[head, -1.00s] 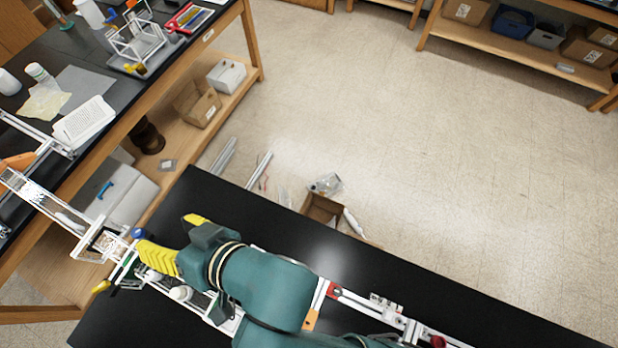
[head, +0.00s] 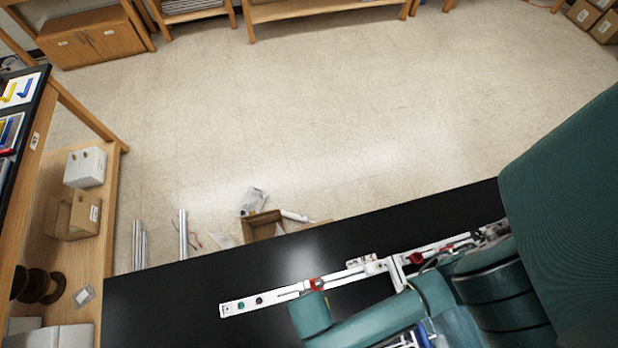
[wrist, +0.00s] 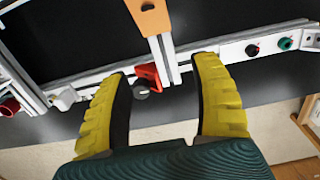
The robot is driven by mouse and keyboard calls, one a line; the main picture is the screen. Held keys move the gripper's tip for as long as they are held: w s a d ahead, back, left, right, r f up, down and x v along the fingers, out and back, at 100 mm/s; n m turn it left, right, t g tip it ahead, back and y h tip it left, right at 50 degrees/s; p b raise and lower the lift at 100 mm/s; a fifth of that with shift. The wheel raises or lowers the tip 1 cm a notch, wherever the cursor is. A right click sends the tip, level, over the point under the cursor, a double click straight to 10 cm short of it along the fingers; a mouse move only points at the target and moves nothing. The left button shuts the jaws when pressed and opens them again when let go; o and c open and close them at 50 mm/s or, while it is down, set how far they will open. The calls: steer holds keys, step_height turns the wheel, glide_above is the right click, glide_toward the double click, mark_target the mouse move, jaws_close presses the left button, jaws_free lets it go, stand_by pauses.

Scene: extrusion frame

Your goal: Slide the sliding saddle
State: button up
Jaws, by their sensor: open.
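In the wrist view, a red bracket-like part (wrist: 148,76) with a round grey knob sits where a white upright extrusion (wrist: 165,62) meets a long white rail (wrist: 222,53). I cannot tell for sure whether this red part is the sliding saddle. An orange piece (wrist: 150,17) sits on the upright extrusion at the top. My gripper (wrist: 160,70) is open, with one yellow finger on each side of the red part and no visible grip on it. In the head view, a red part (head: 316,284) shows on the white rail (head: 345,277); my arm hides the gripper.
A black and a green knob (wrist: 284,43) are on the rail's right part in the wrist view. Another red part (wrist: 9,106) is at the far left. The black tabletop (head: 180,300) is clear left of the rail. An open carton (head: 262,226) stands on the floor beyond.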

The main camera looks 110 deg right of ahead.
step_height(320, 180, down, 12)
steer(key=b, duration=0.3)
steer(key=shift+f, duration=0.1)
